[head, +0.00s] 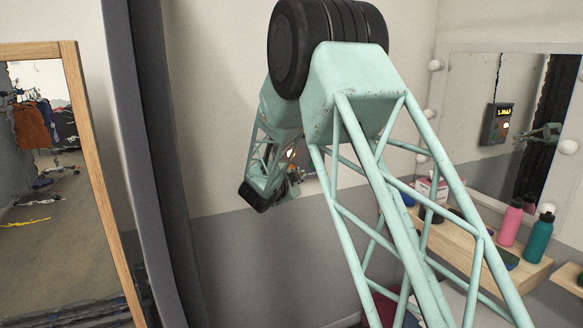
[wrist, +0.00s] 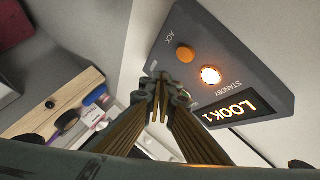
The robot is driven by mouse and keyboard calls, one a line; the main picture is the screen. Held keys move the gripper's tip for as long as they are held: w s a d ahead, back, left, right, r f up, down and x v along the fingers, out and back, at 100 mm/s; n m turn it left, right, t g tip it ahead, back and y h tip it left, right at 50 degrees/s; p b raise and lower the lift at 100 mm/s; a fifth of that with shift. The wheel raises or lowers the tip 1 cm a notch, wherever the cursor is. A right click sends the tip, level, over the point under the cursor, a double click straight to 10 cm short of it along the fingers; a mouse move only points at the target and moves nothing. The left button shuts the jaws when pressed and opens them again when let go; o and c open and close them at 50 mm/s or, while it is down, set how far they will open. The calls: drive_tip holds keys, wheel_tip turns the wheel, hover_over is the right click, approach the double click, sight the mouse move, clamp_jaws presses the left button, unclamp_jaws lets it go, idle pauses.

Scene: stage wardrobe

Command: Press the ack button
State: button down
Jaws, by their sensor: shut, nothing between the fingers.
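The cue panel (wrist: 250,60) is a dark grey wall box, seen tilted in the wrist view. Its orange ack button (wrist: 185,53) sits beside the ACK label and looks unlit. A brightly glowing round light (wrist: 210,75) is beside the STANDBY label, and a display (wrist: 236,107) reads LOOK 1. My gripper (wrist: 162,82) is shut and empty, its tips beside the panel's edge, a little below the ack button in the picture. They appear apart from the button; depth is unclear. In the head view my arm largely hides the panel.
A mirror (head: 515,100) at right reflects the panel and my gripper. Below it a wooden shelf (head: 530,272) holds a pink bottle (head: 510,224), a teal bottle (head: 540,238) and small items. A wood-framed mirror (head: 50,200) and dark curtain (head: 150,170) stand at left.

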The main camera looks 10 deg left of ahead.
drive_tip(key=shift+w+a+p, duration=0.25)
drive_tip(key=shift+w+a, duration=0.1)
drive_tip(key=shift+w, duration=0.3)
drive_tip(key=shift+w+a+p, duration=0.2)
drive_tip(key=shift+w+a, duration=0.2)
drive_tip(key=shift+w, duration=0.2)
drive_tip(key=shift+w+a+p, duration=0.25)
drive_tip(key=shift+w+a, duration=0.1)
drive_tip(key=shift+w, duration=0.3)
drive_tip(key=shift+w+a, duration=0.4)
drive_tip(key=shift+w, duration=0.3)
idle(1.7)
drive_tip(key=shift+s, duration=0.1)
drive_tip(key=shift+s+d+b, duration=0.4)
drive_tip(key=shift+s, duration=0.2)
idle(0.6)
drive_tip(key=s+b, duration=0.1)
drive_tip(key=s+d+b, duration=0.1)
drive_tip(key=s, duration=0.1)
drive_tip(key=s+d+b, duration=0.1)
drive_tip(key=shift+s+d, duration=0.2)
drive_tip(key=shift+d, duration=0.05)
idle(0.3)
idle(0.7)
